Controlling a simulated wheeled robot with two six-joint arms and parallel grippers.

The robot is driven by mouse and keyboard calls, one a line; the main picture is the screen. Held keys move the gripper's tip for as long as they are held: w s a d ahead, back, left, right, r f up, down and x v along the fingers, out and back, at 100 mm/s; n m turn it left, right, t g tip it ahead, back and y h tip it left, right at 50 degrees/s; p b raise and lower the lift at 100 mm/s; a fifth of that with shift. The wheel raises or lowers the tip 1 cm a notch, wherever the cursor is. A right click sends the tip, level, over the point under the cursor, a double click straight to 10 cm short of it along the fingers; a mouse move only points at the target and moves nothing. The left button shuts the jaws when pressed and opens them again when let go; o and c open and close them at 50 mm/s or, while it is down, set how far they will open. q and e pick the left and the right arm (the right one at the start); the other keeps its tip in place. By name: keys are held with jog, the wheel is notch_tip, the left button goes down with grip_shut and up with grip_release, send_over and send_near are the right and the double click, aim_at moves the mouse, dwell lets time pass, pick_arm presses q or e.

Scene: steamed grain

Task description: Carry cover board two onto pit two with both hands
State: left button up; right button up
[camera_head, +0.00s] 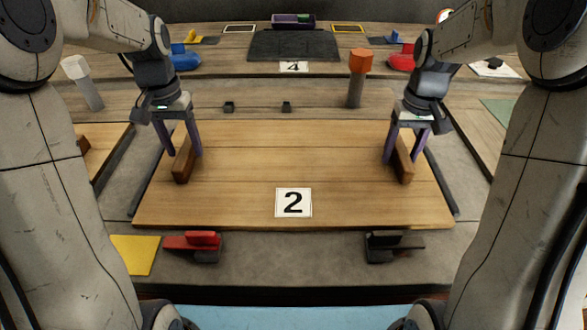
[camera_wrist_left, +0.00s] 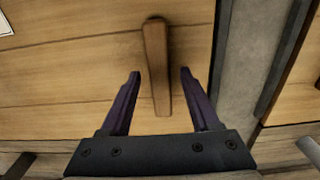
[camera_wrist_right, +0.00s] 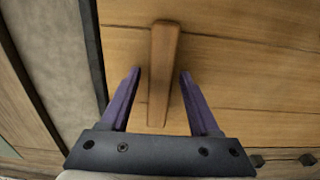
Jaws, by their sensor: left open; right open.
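Cover board two (camera_head: 290,160) is a wide wooden board with a white "2" label (camera_head: 293,202) near its front edge. It lies flat between two dark side rails, and what is beneath it is hidden. A brown handle bar stands at its left end (camera_head: 183,160) and another at its right end (camera_head: 403,160). My left gripper (camera_head: 179,156) is open with its fingers on either side of the left handle, which also shows in the left wrist view (camera_wrist_left: 156,65). My right gripper (camera_head: 404,160) is open around the right handle (camera_wrist_right: 162,75). Gaps show beside both handles.
A red clamp-like block (camera_head: 194,246), a black one (camera_head: 393,246) and a yellow square (camera_head: 136,254) lie in front of the board. An orange-topped post (camera_head: 358,78) and a white-topped post (camera_head: 82,82) stand behind. A "4" label (camera_head: 293,67) is farther back.

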jog(key=shift+r, duration=0.3)
pick_arm(q)
notch_tip(320, 180, up, 10)
jog(key=shift+r, duration=0.15)
pick_arm(e)
notch_tip(320, 180, up, 12)
jog(key=shift+f, duration=0.25)
pick_arm(q)
jog(key=shift+d, duration=0.1)
pick_arm(e)
jog(key=shift+a, duration=0.1)
